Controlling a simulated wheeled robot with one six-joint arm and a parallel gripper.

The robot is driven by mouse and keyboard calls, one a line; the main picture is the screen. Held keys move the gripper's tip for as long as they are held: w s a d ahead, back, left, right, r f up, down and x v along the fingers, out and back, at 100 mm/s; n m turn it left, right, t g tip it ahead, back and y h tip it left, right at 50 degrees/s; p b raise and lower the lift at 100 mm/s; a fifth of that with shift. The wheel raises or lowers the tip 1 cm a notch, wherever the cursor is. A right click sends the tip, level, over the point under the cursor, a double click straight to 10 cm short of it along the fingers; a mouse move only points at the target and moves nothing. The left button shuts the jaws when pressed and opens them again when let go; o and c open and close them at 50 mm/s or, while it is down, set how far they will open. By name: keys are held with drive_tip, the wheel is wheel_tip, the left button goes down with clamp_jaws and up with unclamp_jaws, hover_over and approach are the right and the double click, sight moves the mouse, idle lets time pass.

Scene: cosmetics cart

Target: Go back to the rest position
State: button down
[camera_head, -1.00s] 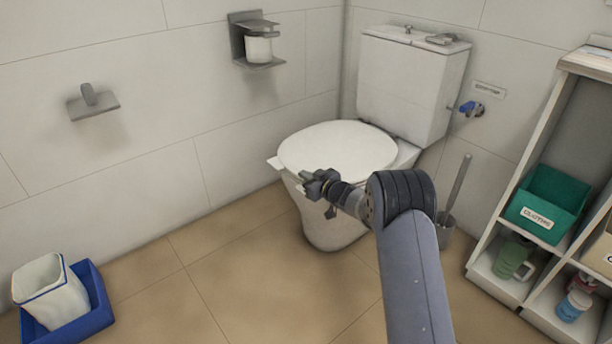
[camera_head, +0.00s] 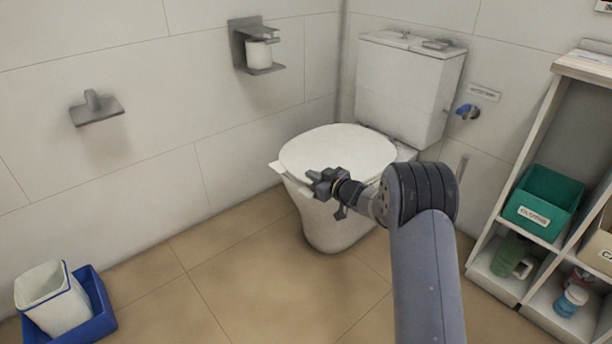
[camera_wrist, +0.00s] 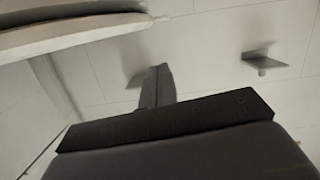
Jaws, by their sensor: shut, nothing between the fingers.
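My gripper (camera_head: 324,184) is shut and empty in the head view. It appears in front of the toilet bowl, just below the front edge of the closed lid (camera_head: 338,150); I cannot tell whether it is close to the bowl. In the wrist view my gripper (camera_wrist: 157,85) points toward the tiled wall, with nothing held. The toilet's pale rim or lid (camera_wrist: 75,32) crosses the upper left of the wrist view.
A shelf cart (camera_head: 536,307) with a green bin (camera_head: 543,202) stands at the right. A white bin (camera_head: 55,300) sits in a blue tray (camera_head: 100,321) at the lower left. A wall holder (camera_head: 97,110) and paper holder (camera_head: 254,45) are on the wall.

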drive_tip(key=v, duration=0.6)
drive_tip(key=shift+s+p, duration=0.2)
drive_tip(key=shift+p, duration=0.25)
drive_tip(key=shift+a+r, duration=0.1)
drive_tip(key=b, duration=0.2)
hover_over(308, 189)
drive_tip(key=s, duration=0.1)
drive_tip(key=shift+s+a+f, duration=0.1)
drive_tip(key=shift+a+f, duration=0.1)
drive_tip(key=shift+f, duration=0.9)
drive_tip(key=shift+w+f, duration=0.2)
drive_tip(key=shift+f, duration=0.35)
drive_tip(key=shift+w+f, duration=0.2)
drive_tip(key=shift+f, duration=0.35)
drive_tip(key=shift+w+d+f, duration=0.2)
drive_tip(key=shift+f, duration=0.45)
drive_tip(key=shift+s, duration=0.1)
